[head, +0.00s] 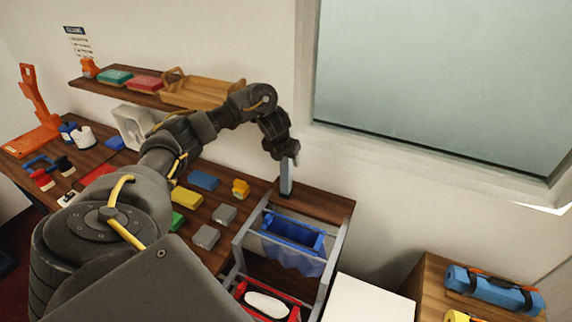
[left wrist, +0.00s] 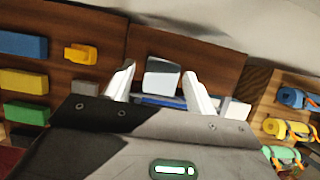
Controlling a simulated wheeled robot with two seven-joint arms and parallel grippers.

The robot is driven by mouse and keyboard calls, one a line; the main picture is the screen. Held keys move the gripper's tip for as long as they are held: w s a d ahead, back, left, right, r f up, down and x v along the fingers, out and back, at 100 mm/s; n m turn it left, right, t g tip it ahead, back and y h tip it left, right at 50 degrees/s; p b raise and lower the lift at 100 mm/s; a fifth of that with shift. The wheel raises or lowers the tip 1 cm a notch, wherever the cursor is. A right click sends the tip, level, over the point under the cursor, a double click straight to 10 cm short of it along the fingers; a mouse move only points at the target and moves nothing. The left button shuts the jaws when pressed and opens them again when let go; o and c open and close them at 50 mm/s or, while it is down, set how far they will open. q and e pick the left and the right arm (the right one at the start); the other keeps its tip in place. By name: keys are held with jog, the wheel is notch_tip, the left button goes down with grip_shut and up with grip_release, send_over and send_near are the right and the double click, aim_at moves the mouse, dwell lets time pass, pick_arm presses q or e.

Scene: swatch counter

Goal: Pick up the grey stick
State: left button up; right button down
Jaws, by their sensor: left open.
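The grey stick (head: 286,178) stands upright on the dark wooden counter (head: 325,208), near its right end by the wall. My left gripper (head: 289,158) is right at the stick's upper end and hides its top in the head view. In the left wrist view, the pale grey end of the stick (left wrist: 162,76) shows between the two white fingers of the open left gripper (left wrist: 159,69), with a gap on each side. I cannot tell how far down the fingers reach along it. My right gripper is not in view.
A grey-framed rack with a blue bin (head: 292,232) and a red tray (head: 268,303) stands just in front of the stick. An orange-yellow object (head: 241,188) and several colored blocks lie to its left. A wall shelf (head: 133,94) and window are behind.

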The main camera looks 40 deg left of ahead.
aim_at(286, 176)
pick_arm(q)
jog(key=shift+w+x, duration=0.2)
jog(key=shift+x, duration=0.85)
jog(key=shift+a+f+p, duration=0.15)
jog(key=shift+f+p, duration=0.15)
jog(key=shift+f, duration=0.25)
jog(key=shift+w, duration=0.1)
grip_shut()
